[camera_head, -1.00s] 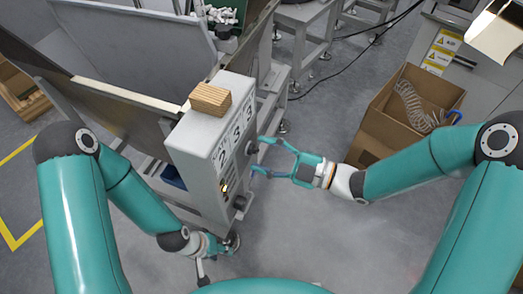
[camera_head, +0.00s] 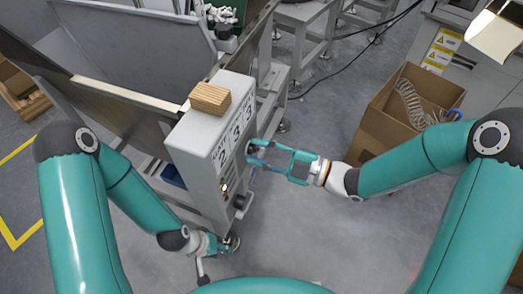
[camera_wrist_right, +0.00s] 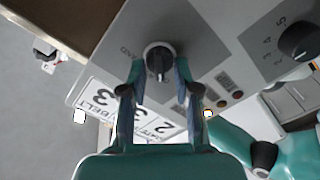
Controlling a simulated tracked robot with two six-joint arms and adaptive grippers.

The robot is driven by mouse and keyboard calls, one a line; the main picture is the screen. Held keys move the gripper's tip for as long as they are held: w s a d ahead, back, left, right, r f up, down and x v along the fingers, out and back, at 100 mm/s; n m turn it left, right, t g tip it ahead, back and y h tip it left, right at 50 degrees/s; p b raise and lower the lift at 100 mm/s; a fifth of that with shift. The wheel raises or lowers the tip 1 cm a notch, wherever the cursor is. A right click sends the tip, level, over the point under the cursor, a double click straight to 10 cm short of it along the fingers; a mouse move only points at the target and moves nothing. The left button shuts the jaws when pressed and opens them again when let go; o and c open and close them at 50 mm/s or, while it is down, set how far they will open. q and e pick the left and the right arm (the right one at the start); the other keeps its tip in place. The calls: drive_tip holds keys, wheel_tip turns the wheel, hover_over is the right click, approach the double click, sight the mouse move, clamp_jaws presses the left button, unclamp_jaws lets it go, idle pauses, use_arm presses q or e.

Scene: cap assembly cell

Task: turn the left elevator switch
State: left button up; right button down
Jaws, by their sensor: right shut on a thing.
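A grey control box (camera_head: 208,150) stands left of centre in the head view, with knobs and buttons on its right face. A black round switch knob (camera_wrist_right: 160,57) shows in the right wrist view on a dark grey panel patch. My right gripper (camera_head: 254,156) reaches the box from the right. In the right wrist view my right gripper (camera_wrist_right: 160,80) has its fingers on both sides of this knob, shut on it. A second black knob (camera_wrist_right: 298,40) with numbers around it sits farther right. My left gripper (camera_head: 226,246) hangs low beside the box; its fingers are too small to read.
A wooden block (camera_head: 210,98) lies on top of the box. Metal panels (camera_head: 130,60) stand behind it at left. A cardboard box (camera_head: 405,110) with a coiled hose is at right. The floor (camera_head: 310,225) in front is clear.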

drive_tip(key=shift+m, duration=0.3)
drive_tip(key=m, duration=0.3)
drive_tip(key=m+p, duration=0.1)
drive_tip(key=m, duration=0.4)
drive_tip(key=shift+w+r+p, duration=0.15)
drive_tip(key=shift+w+p, duration=0.05)
drive_tip(key=shift+p, duration=0.15)
drive_tip(key=m+p, duration=0.2)
drive_tip(key=m, duration=0.2)
drive_tip(key=shift+w+d, duration=0.15)
drive_tip(key=m+p, duration=0.1)
drive_tip(key=m, duration=0.1)
drive_tip(key=m+p, duration=0.1)
drive_tip(key=m, duration=0.2)
drive_tip(key=shift+w+f, duration=0.15)
drive_tip(key=shift+f, duration=0.05)
drive_tip(key=shift+m, duration=0.3)
drive_tip(key=shift+d, duration=0.1)
drive_tip(key=c, duration=0.8)
unclamp_jaws()
drive_tip(key=shift+c, duration=0.2)
